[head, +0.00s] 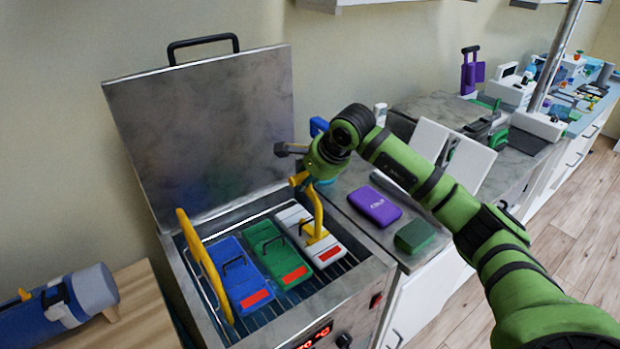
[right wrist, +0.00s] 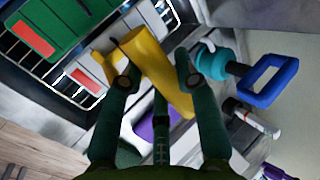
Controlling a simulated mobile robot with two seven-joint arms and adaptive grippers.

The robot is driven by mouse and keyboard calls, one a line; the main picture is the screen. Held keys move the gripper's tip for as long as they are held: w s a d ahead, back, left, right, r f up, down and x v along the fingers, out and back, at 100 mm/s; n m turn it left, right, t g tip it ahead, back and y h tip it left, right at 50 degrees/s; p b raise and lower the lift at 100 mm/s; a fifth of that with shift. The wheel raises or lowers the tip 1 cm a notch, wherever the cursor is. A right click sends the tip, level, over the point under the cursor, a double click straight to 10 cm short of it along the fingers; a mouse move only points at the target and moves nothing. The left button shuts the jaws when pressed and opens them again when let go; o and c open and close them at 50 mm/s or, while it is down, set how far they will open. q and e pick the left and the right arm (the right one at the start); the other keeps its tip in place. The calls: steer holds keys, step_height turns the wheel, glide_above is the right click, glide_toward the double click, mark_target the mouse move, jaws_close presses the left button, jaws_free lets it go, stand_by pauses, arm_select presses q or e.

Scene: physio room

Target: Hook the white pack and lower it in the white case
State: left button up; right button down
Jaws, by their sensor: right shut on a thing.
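The white pack (head: 315,238) with a red label lies on the wire rack inside the open steel tank, at the right end of a row. My right gripper (head: 310,178) is above it, shut on a yellow hook tool (head: 317,215) that reaches down to the pack. In the right wrist view the yellow hook (right wrist: 153,68) is between my fingers, with the white pack (right wrist: 98,66) behind it. I cannot tell whether the hook is under the pack's handle. Two white upright panels (head: 430,140) on the counter may belong to the white case. My left gripper is not in view.
A blue pack (head: 238,277) and a green pack (head: 275,252) lie beside the white one. A yellow piece (head: 200,258) stands at the tank's left side. The raised lid (head: 205,130) is behind. A purple pack (head: 374,206) and green block (head: 415,236) are on the counter.

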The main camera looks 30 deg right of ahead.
steer(key=shift+r, duration=0.25)
steer(key=shift+r+p, duration=0.95)
steer(key=shift+r, duration=0.7)
stand_by(0.4)
step_height(320, 180, up, 8)
steer(key=p, duration=0.5)
steer(key=shift+r, duration=0.25)
stand_by(0.4)
